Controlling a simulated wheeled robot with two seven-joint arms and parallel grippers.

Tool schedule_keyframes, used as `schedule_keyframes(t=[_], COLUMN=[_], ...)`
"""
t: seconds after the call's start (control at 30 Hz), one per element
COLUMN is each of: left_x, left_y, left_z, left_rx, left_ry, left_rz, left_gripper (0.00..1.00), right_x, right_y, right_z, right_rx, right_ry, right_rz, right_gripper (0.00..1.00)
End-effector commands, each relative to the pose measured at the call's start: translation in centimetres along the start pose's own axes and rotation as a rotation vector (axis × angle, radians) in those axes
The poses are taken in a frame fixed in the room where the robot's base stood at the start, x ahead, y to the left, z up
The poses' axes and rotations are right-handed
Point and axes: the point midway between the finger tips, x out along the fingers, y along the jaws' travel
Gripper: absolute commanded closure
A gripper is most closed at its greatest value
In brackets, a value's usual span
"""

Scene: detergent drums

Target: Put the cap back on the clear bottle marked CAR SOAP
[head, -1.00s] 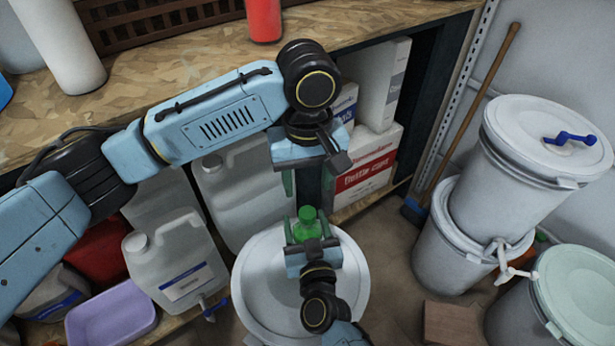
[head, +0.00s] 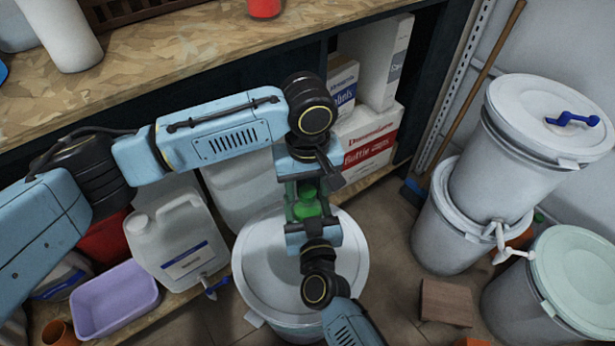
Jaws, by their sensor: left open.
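A small green piece (head: 308,208) with a rounded top shows above the white drum lid, between my two grippers. No CAR SOAP marking is readable, so I cannot tell whether it is the bottle or its cap. My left gripper (head: 308,190) is open, pointing down with its fingers around or just above the green piece's top. My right gripper (head: 313,222) comes up from below, at the green piece. Its fingertips are partly hidden, and I cannot tell whether they close on it.
A lidded white drum (head: 262,270) stands below the grippers. A white jug (head: 172,238), lilac tub (head: 115,298) and boxes (head: 370,140) are on the low shelf. Stacked white drums (head: 530,140) and a mint-lidded drum (head: 580,275) stand right. A brown block (head: 447,300) lies on the floor.

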Motion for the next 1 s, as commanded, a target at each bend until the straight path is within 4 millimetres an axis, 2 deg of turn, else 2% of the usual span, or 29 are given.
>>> schedule_keyframes(t=[0.2,0.57,0.77,1.0], left_x=[0.01,-0.04,-0.04,-0.03], left_y=[-0.01,-0.01,0.00,0.00], left_z=[-0.01,-0.02,-0.01,-0.03], left_rx=[0.000,0.000,0.083,0.499], left_ry=[0.000,0.000,0.000,0.000], left_rz=[0.000,0.000,0.000,0.000], left_gripper=[0.51,0.98,0.98,0.98], right_x=[-0.02,-0.02,-0.02,-0.02], right_y=[0.02,0.01,0.01,0.01], right_z=[0.05,0.05,0.05,0.05], right_rx=[0.000,0.000,0.000,0.000], right_ry=[-0.001,-0.001,-0.001,-0.001], right_rz=[0.000,0.000,0.000,0.000], right_gripper=[1.00,1.00,1.00,1.00])
